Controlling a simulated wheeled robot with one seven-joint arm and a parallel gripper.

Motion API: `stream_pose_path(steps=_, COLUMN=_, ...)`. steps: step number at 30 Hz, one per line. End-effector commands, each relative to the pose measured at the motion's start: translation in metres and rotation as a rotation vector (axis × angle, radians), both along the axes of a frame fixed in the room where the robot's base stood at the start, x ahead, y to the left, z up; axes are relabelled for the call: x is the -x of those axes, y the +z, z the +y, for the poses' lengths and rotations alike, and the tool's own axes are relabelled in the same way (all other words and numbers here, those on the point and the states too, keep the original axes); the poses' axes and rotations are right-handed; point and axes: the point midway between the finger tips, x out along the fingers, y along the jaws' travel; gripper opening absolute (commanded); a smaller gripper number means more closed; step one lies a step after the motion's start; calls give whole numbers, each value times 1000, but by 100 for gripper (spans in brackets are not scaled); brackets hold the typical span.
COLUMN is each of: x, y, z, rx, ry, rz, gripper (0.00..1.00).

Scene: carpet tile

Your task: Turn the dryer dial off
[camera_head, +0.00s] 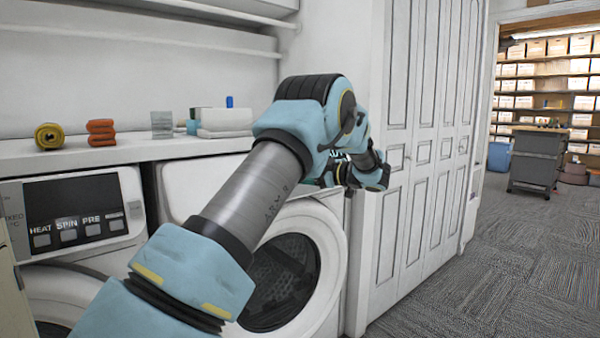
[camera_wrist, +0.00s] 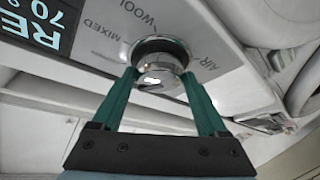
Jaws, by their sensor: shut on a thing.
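The silver dryer dial (camera_wrist: 163,62) sits on a pale panel in the wrist view, with MIXED, WOOL and AIR printed around it. My gripper (camera_wrist: 159,77) has one green finger on each side of the dial and is shut on it. No OFF mark is readable. In the head view, the machine with the round door (camera_head: 328,262) stands beyond my arm. My arm hides most of its panel and the dial there, and the fingers cannot be made out.
A second machine with a dark display (camera_head: 75,198) and HEAT, SPIN and PRE buttons stands left. The shelf above holds a yellow roll (camera_head: 48,136), orange folded items (camera_head: 101,132) and a white box (camera_head: 225,119). White panelled doors (camera_head: 420,150) stand close right.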

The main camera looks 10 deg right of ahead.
Motion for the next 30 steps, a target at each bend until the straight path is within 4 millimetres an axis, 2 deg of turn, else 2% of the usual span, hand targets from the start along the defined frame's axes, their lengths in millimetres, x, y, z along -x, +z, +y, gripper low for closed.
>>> stream_pose_path(steps=15, x=-3, y=3, z=-1, rx=314, ry=178, rz=-148, gripper=21)
stream_pose_path(steps=30, x=-3, y=4, z=-2, rx=396, ry=224, rz=-187, gripper=21)
